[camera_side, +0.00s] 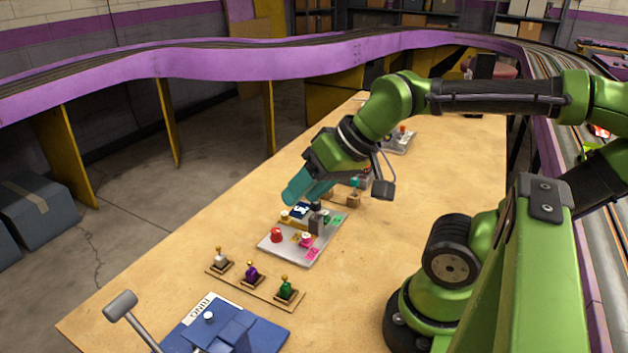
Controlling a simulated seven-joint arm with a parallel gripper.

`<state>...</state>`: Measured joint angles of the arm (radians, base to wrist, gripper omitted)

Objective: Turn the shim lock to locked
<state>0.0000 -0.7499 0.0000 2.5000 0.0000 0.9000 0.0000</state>
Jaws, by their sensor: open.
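My gripper (298,194), with teal fingers, hangs over the far end of a grey plate (292,252) on the wooden table. It is open; the gap between its fingers is hard to see from this side. The plate carries a red knob (276,235), a pink knob (306,240), a dark grey upright block (316,222) and a dark blue panel (299,211) with a white mark. I cannot tell which of these small parts is the shim lock, or how it is turned. My gripper and wrist hide part of the area behind the plate.
A wooden strip (238,279) with white, purple and green pegs lies in front of the plate. A blue fixture (262,337) labelled RING and a grey-headed lever (121,305) are nearest. Another small plate (398,143) stands farther back.

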